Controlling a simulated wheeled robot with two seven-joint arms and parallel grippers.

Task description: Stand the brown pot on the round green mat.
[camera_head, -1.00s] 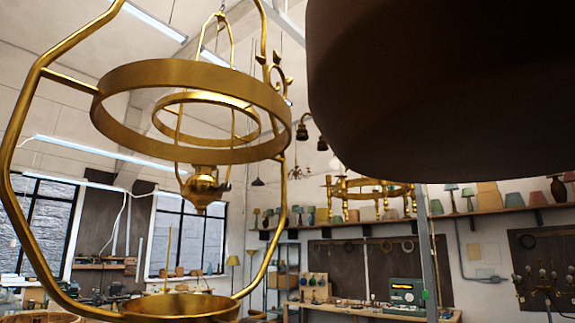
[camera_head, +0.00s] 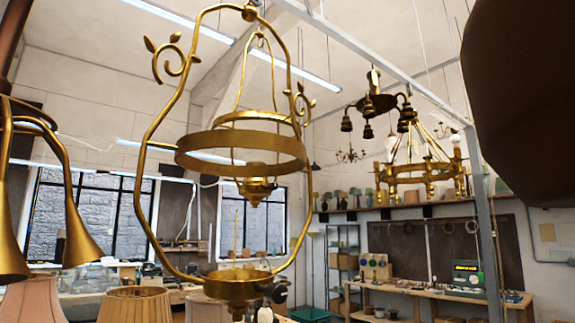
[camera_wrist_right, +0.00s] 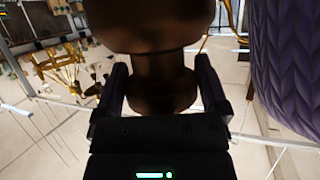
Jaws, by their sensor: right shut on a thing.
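In the right wrist view my right gripper (camera_wrist_right: 162,72) is shut on the brown pot (camera_wrist_right: 166,28). The pot is dark brown and rounded, with a narrow waist and a flared end between the fingers. Its top is cut off by the frame edge. In the head view a large, dark brown rounded body (camera_head: 520,105) fills the upper right, very close; I cannot tell if it is the same pot. My grippers do not show in the head view. The round green mat is not visible in either view.
A brass hanging lamp frame (camera_head: 245,150) fills the middle. Brass horn shades (camera_head: 80,235) hang at left above pleated lampshades (camera_head: 135,303). A workbench (camera_head: 425,293) stands at back right. A purple ribbed thing (camera_wrist_right: 285,60) is close beside my right gripper.

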